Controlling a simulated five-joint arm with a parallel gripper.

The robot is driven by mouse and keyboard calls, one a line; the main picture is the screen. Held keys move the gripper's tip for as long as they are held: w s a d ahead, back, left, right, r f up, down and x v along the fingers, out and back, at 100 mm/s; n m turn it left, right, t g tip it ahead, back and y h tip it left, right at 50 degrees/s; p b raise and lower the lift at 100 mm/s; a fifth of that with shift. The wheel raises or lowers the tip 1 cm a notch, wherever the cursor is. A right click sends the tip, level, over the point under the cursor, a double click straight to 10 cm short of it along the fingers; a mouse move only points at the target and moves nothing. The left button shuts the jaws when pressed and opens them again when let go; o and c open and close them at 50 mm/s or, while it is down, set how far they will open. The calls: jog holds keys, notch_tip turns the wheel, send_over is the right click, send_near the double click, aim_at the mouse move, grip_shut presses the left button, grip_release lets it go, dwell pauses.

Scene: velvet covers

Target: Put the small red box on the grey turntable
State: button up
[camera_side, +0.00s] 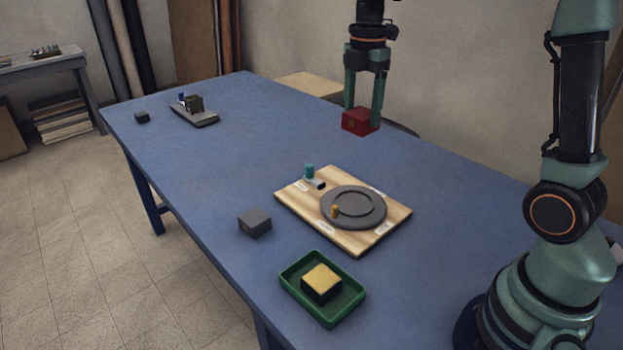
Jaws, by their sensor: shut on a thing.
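The small red box (356,122) is between the fingers of my gripper (363,112) near the far edge of the blue table. My gripper points down and is shut on the box. I cannot tell for sure whether the box is lifted off the table. The grey turntable (374,208) is a round disc on a light wooden board (384,239), nearer the camera than the box. A small yellow peg (335,212) stands at the disc's left side. The gripper is beyond the turntable, apart from it.
A grey block (255,222) and a green tray (343,313) with a yellow-topped block (321,283) are nearer.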

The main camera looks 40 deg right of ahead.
notch_tip(320, 180, down, 19)
jog(key=shift+f, duration=0.2)
dwell(0.3)
jog(key=shift+f, duration=0.1)
jog(key=o, duration=1.4)
jog(key=shift+c, duration=0.2)
notch_tip(320, 180, up, 12)
jog(key=s+a+r+m+t, duration=0.2)
jog(key=s+m, duration=0.4)
jog(key=m, duration=0.3)
jog(key=s+a+r+m+t, duration=0.3)
jog(key=s+a+r+m, duration=0.2)
jog(key=m, duration=0.4)
jog(key=shift+s+r+t, duration=0.3)
jog(key=shift+s, duration=0.5)
